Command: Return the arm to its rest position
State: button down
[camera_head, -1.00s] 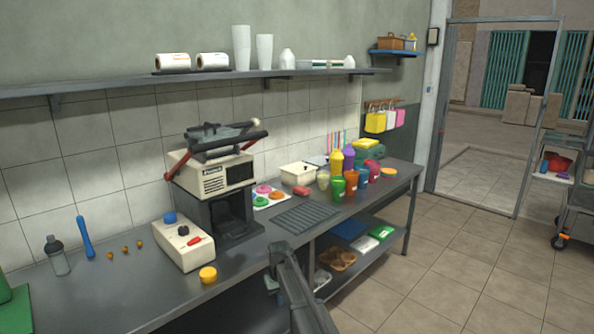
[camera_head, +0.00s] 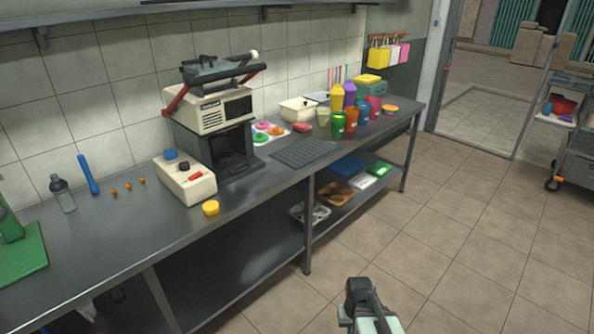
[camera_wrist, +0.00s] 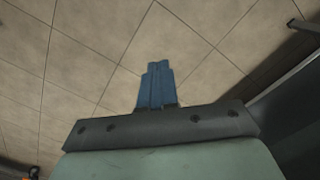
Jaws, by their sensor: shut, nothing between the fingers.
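My gripper (camera_wrist: 158,68) shows in the wrist view with its blue fingers together and nothing between them. Only tiled floor (camera_wrist: 95,75) lies beyond the fingertips. In the head view a part of my arm shows at the bottom, right of the counter and over the floor. The fingers cannot be made out there. The sugarcane press (camera_head: 215,110) stands on the metal counter (camera_head: 130,245) with its control box (camera_head: 185,178) in front. My arm is apart from both.
A yellow lid (camera_head: 210,208) sits near the counter's front edge. Colored cups and bottles (camera_head: 350,105) stand at the counter's far end. A lower shelf holds trays (camera_head: 335,192). A cart (camera_head: 575,150) stands at the right. The floor between is clear.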

jog(key=s+f+g, duration=0.3)
jog(key=s+f, duration=0.5)
jog(key=s, duration=0.5)
jog(key=s+f+g, duration=0.3)
jog(key=s+f, duration=0.6)
jog(key=s, duration=0.5)
dwell(0.5)
